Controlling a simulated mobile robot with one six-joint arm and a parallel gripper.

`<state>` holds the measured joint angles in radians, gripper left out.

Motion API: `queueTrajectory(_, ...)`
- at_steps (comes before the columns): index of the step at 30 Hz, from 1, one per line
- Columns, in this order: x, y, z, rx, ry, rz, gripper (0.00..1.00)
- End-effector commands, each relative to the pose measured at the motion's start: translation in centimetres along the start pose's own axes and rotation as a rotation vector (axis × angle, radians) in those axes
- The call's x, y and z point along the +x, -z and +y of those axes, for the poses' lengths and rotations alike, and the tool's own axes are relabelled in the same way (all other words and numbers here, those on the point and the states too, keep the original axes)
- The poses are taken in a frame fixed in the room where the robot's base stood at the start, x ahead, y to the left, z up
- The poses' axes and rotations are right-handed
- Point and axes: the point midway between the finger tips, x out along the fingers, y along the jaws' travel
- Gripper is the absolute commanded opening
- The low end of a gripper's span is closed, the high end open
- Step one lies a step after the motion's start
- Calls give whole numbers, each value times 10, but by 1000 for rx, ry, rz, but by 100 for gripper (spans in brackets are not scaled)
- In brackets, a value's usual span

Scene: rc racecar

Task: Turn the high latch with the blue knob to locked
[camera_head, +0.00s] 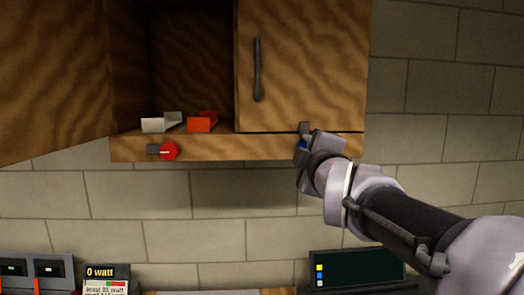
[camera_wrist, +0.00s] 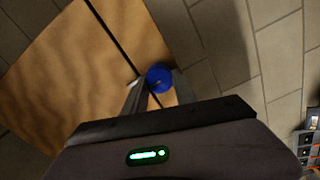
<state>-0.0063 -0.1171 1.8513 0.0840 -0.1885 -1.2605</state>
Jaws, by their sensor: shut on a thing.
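The blue knob (camera_head: 301,146) sits on the bottom rail of the wall cabinet, below the shut right door (camera_head: 310,60). It also shows in the wrist view (camera_wrist: 158,77), between the fingertips. My gripper (camera_head: 304,143) reaches it from the lower right and is shut on it; the wrist view also shows the fingers (camera_wrist: 153,92) at the knob. A small dark grey piece (camera_head: 304,127) stands upright above the knob, over the door's lower edge; I cannot tell whether it is the latch bar or a finger. My gripper hides much of the latch.
The left door (camera_head: 55,75) hangs open. A red knob (camera_head: 169,151) with a dark bar pointing left is on the same rail. A white piece (camera_head: 160,123) and a red piece (camera_head: 202,122) lie inside the cabinet. Devices and a dark screen (camera_head: 355,270) stand below.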

Motion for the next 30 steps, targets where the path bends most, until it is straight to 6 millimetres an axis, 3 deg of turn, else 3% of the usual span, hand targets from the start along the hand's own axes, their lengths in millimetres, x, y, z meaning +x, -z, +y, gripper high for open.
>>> queueTrajectory(8,0,0,0,-2,-1,0,0)
queueTrajectory(9,0,0,0,-2,-1,0,37)
queueTrajectory(12,0,0,0,-2,-1,0,55)
queueTrajectory(23,-4,0,0,0,-1,0,55)
queueTrajectory(26,-19,0,1,0,-2,1,55)
queueTrajectory(30,-58,1,2,0,-5,2,55)
